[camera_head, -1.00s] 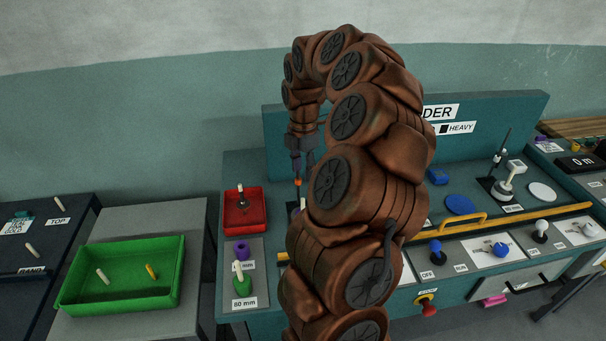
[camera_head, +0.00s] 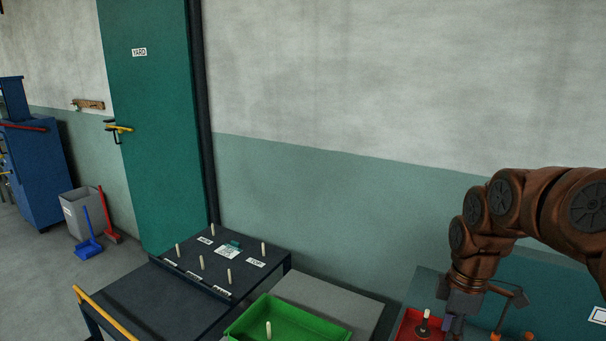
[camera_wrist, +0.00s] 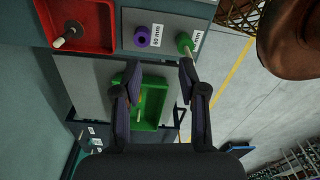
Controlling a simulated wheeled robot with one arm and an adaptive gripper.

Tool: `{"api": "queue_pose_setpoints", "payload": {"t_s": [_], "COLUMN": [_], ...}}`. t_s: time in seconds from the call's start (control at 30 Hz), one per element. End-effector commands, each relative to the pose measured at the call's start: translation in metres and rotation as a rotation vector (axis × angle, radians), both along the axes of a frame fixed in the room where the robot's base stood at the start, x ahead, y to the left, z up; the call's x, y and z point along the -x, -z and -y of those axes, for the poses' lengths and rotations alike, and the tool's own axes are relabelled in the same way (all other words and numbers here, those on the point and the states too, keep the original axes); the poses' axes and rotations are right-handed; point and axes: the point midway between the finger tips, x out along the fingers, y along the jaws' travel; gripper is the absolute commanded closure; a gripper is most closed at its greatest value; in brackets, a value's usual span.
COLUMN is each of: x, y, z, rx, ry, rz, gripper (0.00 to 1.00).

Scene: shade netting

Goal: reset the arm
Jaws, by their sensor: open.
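My brown segmented arm (camera_head: 510,215) reaches in from the right edge of the head view and bends down at the wrist. In the wrist view my gripper (camera_wrist: 160,76) has its two dark fingers spread apart, with nothing between the tips. A green tray (camera_wrist: 152,115) shows below and beyond the fingers, partly hidden by them. A green spool-like piece (camera_wrist: 183,42) appears close to the right fingertip; I cannot tell whether they touch. In the head view the fingertips are hard to make out near the bottom edge.
A red tray (camera_head: 404,330) lies close to the gripper, and a green tray (camera_head: 250,322) is left of it. A dark table (camera_head: 140,298) carries several pale pegs. A purple ring (camera_wrist: 142,37) shows in the wrist view. A green door (camera_head: 150,130), grey bin (camera_head: 82,213) and blue cabinet (camera_head: 35,170) stand left.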

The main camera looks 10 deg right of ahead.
Motion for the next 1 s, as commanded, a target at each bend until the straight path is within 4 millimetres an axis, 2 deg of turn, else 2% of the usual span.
{"api": "queue_pose_setpoints", "payload": {"t_s": [0.03, 0.2, 0.33, 0.5, 0.63, 0.8, 1.0], "x": [0.011, 0.051, 0.087, 0.138, 0.174, 0.205, 0.216], "y": [-0.005, -0.008, -0.006, 0.002, 0.011, 0.021, 0.024], "z": [-0.019, -0.072, -0.102, -0.131, -0.144, -0.152, -0.155], "rx": [0.004, 0.016, 0.033, 0.068, 0.094, 0.117, 0.123], "ry": [0.043, 0.238, 0.408, 0.656, 0.847, 1.032, 1.108], "rz": [-0.005, -0.044, -0.072, -0.107, -0.129, -0.145, -0.151], "gripper": [0.58, 0.58, 0.58, 0.58, 0.58, 0.58, 0.58]}}
